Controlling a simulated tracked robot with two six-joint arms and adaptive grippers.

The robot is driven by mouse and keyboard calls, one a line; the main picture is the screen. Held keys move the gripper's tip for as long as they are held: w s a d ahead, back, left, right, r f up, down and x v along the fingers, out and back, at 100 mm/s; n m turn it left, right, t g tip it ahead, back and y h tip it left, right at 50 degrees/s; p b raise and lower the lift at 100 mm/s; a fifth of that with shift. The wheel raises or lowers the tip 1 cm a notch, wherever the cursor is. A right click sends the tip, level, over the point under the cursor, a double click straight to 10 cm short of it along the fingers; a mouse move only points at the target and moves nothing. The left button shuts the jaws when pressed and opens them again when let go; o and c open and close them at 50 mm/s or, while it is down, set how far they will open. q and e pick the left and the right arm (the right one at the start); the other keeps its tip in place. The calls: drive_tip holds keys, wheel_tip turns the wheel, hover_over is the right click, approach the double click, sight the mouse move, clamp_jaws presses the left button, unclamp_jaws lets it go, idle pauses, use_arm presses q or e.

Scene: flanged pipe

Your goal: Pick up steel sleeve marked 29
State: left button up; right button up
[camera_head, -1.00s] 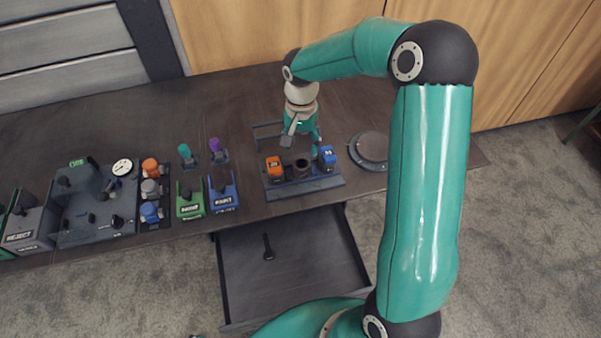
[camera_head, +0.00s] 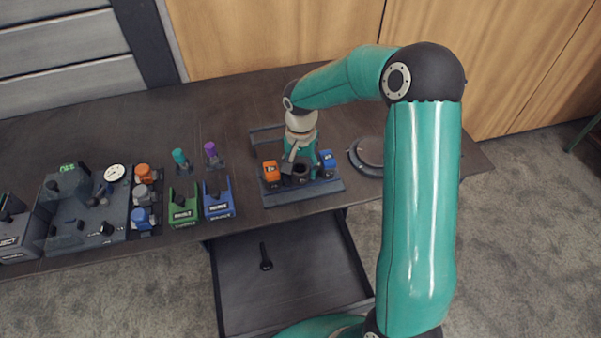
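My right gripper (camera_head: 302,160) hangs over the dark block on the table, pointing down. Its fingers look apart, with a dark round sleeve (camera_head: 300,174) at their tips. Contact between fingers and sleeve cannot be made out. This sleeve stands in the dark holder (camera_head: 312,192), between an orange block (camera_head: 271,172) and a blue block (camera_head: 327,160). No number 29 can be read on it. My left gripper is not in view.
A round dark disc (camera_head: 370,154) lies right of the holder. Green (camera_head: 183,208) and blue (camera_head: 218,203) bins, teal and purple pegs, and a gauge fixture (camera_head: 85,210) stand to the left. An open drawer (camera_head: 300,285) below the table holds a small dark tool.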

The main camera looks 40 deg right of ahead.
drive_tip(key=c, duration=0.8)
clamp_jaws()
drive_tip(key=shift+r, duration=0.15)
